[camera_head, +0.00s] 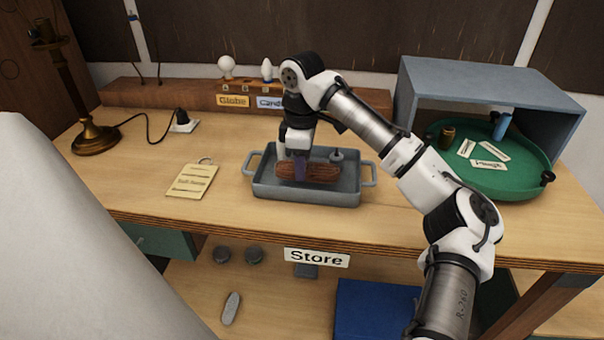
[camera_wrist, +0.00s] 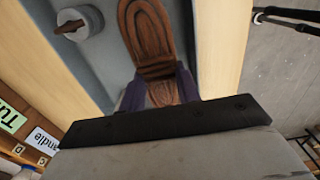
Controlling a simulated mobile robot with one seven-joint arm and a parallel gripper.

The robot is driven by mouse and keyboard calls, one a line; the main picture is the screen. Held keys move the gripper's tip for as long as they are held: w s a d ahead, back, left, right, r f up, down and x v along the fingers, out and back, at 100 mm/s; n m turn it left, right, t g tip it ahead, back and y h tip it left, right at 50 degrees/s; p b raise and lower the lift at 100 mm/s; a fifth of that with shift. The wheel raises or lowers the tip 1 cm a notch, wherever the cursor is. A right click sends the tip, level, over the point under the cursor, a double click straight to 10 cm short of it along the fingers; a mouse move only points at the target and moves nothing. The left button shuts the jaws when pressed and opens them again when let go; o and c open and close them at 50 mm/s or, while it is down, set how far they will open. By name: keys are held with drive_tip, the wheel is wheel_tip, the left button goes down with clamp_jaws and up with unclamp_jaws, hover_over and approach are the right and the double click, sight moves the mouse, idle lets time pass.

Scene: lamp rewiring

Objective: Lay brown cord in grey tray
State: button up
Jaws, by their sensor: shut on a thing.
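The brown cord (camera_head: 322,172) is a bundled coil that lies inside the grey tray (camera_head: 262,188) on the workbench. My gripper (camera_head: 299,172) points down into the tray and is shut on the cord near its left part. In the wrist view the cord (camera_wrist: 150,35) shows between the two purple fingers of my gripper (camera_wrist: 161,88), and the grey tray (camera_wrist: 100,75) lies around it. Whether the cord rests on the tray's floor is hard to tell. Part of the cord is hidden behind the fingers.
A small grey knobbed part (camera_head: 337,156) sits in the tray's back right. A brass lamp (camera_head: 95,137) and a yellow tag (camera_head: 193,180) are left. Bare bench lies between tag and tray.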

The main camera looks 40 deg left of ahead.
drive_tip(key=shift+f, duration=1.75)
drive_tip(key=o, duration=0.7)
drive_tip(key=shift+f, duration=0.1)
drive_tip(key=shift+o, duration=0.2)
